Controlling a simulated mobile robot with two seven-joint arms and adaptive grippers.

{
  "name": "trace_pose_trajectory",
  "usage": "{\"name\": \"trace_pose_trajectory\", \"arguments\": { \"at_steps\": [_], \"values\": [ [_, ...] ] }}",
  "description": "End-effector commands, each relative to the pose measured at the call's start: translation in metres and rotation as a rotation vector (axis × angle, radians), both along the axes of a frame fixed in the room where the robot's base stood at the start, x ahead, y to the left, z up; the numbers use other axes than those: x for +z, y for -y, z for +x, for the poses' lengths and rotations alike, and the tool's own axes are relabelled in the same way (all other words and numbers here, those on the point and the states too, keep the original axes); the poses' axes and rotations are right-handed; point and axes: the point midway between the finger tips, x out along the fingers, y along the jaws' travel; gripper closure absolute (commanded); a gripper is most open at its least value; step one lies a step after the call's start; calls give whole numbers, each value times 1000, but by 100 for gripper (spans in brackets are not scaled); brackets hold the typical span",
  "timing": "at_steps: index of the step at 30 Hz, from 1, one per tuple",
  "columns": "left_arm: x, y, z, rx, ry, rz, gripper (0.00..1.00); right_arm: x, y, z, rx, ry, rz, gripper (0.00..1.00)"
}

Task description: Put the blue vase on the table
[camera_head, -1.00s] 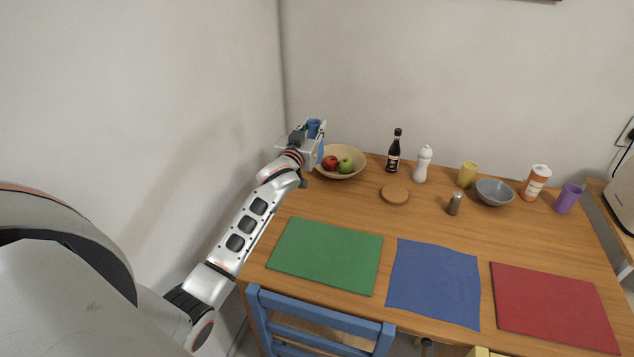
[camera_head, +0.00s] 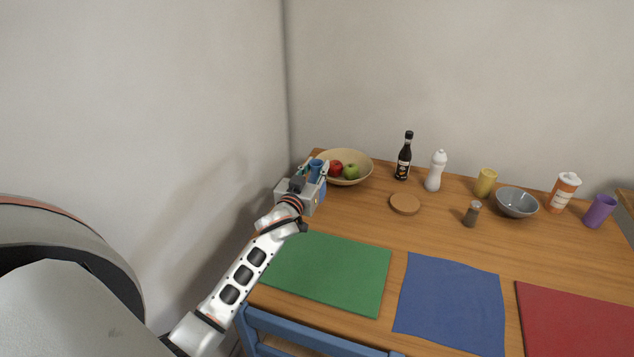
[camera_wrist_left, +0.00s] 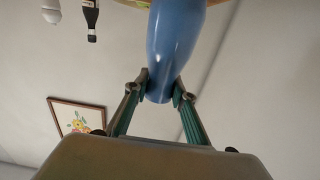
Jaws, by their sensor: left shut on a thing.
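The blue vase (camera_head: 316,168) is held in my left gripper (camera_head: 315,175), which is shut on it. In the head view the vase is mostly hidden by the gripper, at the table's far left corner, close beside the fruit bowl. In the left wrist view the smooth blue vase (camera_wrist_left: 172,45) fills the top middle, with the fingers (camera_wrist_left: 162,88) touching it on both sides. The wooden table (camera_head: 440,230) spreads to the right of the gripper. I cannot tell whether the vase touches the table. My right gripper is not in view.
A bowl (camera_head: 363,173) with red and green fruit stands next to the gripper. A dark bottle (camera_head: 404,160), white bottle (camera_head: 435,172) and round coaster (camera_head: 405,204) are farther right. Green (camera_head: 335,272), blue (camera_head: 450,300) and red (camera_head: 580,325) mats lie along the front. Walls close the left and back.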

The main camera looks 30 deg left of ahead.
Motion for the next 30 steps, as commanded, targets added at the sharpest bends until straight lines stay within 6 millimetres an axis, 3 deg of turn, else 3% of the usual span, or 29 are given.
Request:
{"name": "trace_pose_trajectory", "arguments": {
  "at_steps": [7,15,21,22,24,30],
  "values": [
    [-40,3,-7,1,-8,-1,100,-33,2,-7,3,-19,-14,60],
    [-39,4,-9,2,-2,0,100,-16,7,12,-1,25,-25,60],
    [-42,4,-9,3,-3,-1,100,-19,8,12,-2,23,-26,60],
    [-43,4,-9,3,-5,-1,73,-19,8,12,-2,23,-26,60],
    [-43,4,-9,3,-4,-1,59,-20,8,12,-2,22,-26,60],
    [-42,4,-9,3,-3,-1,59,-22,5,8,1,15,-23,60]
  ]
}}
